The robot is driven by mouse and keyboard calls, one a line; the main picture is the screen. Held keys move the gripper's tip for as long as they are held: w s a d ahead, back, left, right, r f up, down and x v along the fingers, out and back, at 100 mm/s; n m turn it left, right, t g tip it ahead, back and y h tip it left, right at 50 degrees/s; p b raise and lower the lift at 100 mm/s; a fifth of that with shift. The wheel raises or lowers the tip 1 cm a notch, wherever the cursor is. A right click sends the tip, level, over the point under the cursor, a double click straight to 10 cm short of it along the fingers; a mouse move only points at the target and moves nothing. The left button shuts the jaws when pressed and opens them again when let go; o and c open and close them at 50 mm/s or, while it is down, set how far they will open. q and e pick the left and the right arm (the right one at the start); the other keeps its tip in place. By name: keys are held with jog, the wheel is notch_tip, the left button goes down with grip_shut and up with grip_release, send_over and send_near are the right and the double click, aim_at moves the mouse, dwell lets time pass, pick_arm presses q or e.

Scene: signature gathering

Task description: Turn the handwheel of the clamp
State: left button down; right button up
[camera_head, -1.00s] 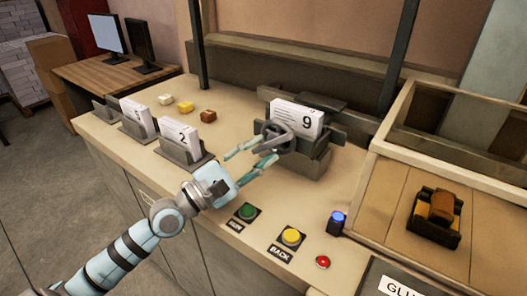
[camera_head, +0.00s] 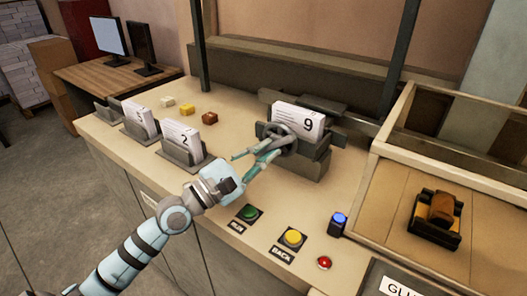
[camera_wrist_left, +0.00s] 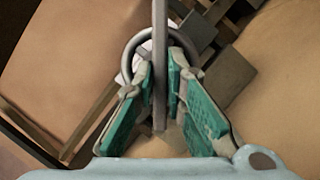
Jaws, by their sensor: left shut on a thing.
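The clamp (camera_head: 312,160) stands on the bench at the centre of the head view and holds a stack of white sheets marked 9 (camera_head: 300,120). Its grey handwheel (camera_head: 281,134) is on the clamp's front left side. My left gripper (camera_head: 262,151) is at the handwheel, its fingers around part of it. In the left wrist view the handwheel (camera_wrist_left: 128,54) shows as a grey ring with a bar running between the teal finger pads (camera_wrist_left: 160,92). The gripper is shut on the handwheel. My right gripper is not in view.
Holders with numbered stacks, one marked 2 (camera_head: 180,136), stand left of the clamp. A green button (camera_head: 249,213), a yellow button (camera_head: 292,237), a red button (camera_head: 324,263) and a blue button (camera_head: 338,220) line the front edge. A wooden tray (camera_head: 480,170) is at the right.

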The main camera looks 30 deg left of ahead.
pick_arm(q)
jog(key=shift+r, duration=0.1)
jog(key=m, duration=0.2)
jog(key=m+g+p, duration=0.1)
jog(key=m, duration=0.1)
jog(key=shift+a+r, duration=0.1)
jog(key=shift+r, duration=0.1)
jog(key=shift+r+m+g+y+p, duration=0.15)
jog(key=shift+m+g+y+p, duration=0.4)
jog(key=shift+m+p, duration=1.4)
jog(key=shift+r+m+g+y+p, duration=0.3)
jog(key=shift+m+g+p, duration=0.5)
jog(key=shift+m+p, duration=1.15)
jog(key=shift+r+m+g+y+p, duration=0.1)
jog(key=shift+m+g+y+p, duration=0.5)
jog(key=shift+m+p, duration=1.35)
jog(key=shift+f, duration=0.1)
jog(key=c, duration=1.6)
grip_release()
jog(key=shift+c, duration=0.2)
jog(key=shift+w, duration=0.1)
